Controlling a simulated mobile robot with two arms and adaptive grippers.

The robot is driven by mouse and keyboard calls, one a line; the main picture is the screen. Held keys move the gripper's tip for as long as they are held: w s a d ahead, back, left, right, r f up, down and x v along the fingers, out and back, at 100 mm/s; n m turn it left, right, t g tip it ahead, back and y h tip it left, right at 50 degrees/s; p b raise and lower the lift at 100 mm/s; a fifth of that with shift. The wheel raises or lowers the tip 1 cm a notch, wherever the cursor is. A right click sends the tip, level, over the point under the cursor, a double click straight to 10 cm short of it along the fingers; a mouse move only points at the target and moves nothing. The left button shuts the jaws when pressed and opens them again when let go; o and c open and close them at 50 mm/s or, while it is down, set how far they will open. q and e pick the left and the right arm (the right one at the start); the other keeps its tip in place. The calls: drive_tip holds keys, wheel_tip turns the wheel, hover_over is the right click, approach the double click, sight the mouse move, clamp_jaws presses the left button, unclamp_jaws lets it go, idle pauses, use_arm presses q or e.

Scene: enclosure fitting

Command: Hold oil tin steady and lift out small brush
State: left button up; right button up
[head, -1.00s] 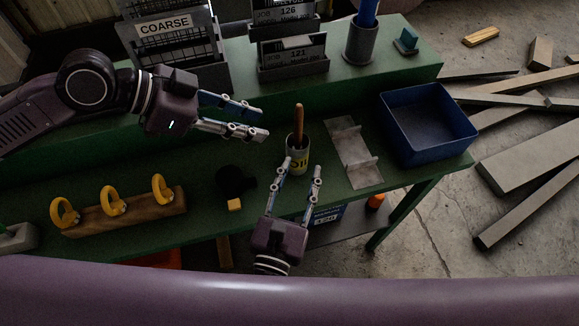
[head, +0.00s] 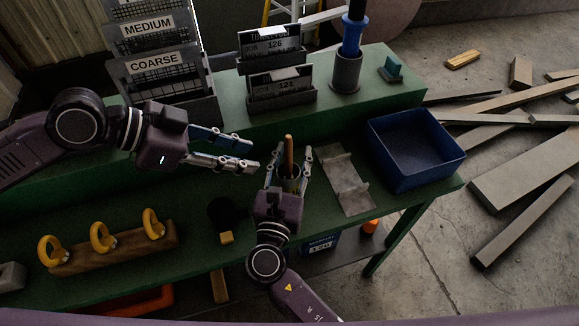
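The oil tin (head: 291,183) stands upright on the green bench, mostly hidden by my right gripper. The small brush (head: 288,153) stands in it, its brown handle sticking up above the rim. My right gripper (head: 290,154) is open, with one finger on each side of the tin; a gap seems to show, but contact is hard to judge. My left gripper (head: 253,155) is open and empty, its fingers pointing right toward the brush handle, a short way to its left.
A grey metal bracket (head: 342,180) and a blue bin (head: 416,148) lie right of the tin. A wooden block with yellow hooks (head: 112,250) is at the left. Card holders (head: 281,88) and a grey cup (head: 345,74) stand on the raised back shelf.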

drive_tip(key=shift+w, duration=0.2)
clamp_jaws()
idle(0.4)
